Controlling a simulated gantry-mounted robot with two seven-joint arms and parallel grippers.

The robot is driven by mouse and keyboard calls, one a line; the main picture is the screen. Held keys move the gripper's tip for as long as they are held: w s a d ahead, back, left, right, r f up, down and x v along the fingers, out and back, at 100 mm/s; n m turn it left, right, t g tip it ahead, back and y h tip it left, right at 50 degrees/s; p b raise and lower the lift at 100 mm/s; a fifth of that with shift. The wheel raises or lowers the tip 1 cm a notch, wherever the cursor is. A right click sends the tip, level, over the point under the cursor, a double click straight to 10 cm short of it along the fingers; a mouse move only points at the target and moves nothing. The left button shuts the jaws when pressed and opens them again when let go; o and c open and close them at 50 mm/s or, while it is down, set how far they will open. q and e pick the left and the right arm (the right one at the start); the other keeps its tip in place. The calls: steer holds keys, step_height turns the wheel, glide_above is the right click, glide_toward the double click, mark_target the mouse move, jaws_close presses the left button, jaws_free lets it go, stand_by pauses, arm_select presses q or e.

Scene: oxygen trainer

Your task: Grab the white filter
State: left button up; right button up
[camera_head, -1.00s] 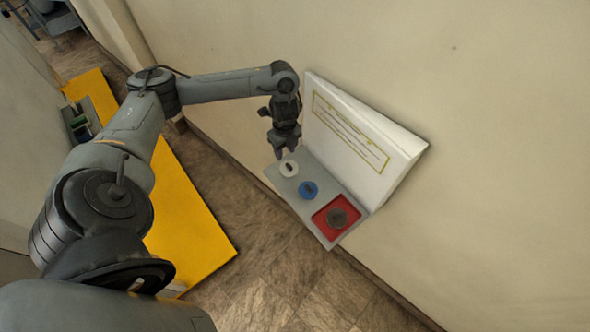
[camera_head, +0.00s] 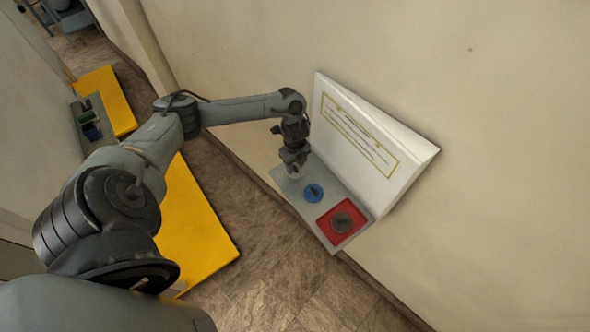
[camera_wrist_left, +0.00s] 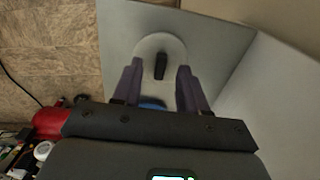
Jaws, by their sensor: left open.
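The white filter (camera_wrist_left: 148,46) is a round disc with a dark raised bar across its middle, lying on the grey shelf (camera_wrist_left: 118,22). In the head view the white filter (camera_head: 294,172) is partly hidden under my left gripper (camera_head: 294,165). In the left wrist view my left gripper (camera_wrist_left: 158,75) is open, its two fingers at either side of the filter's near part. I cannot tell whether the fingers touch it. My right gripper is not in view.
A blue disc (camera_head: 313,193) and a dark disc (camera_head: 342,222) on a red square (camera_head: 328,233) sit along the same shelf. A white sloped panel (camera_head: 375,165) with a yellow-framed label rises behind. A yellow platform (camera_head: 195,235) lies at left.

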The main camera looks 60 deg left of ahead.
arm_select(q)
steer(key=shift+f, duration=0.5)
jaws_close()
steer(key=shift+r, duration=0.1)
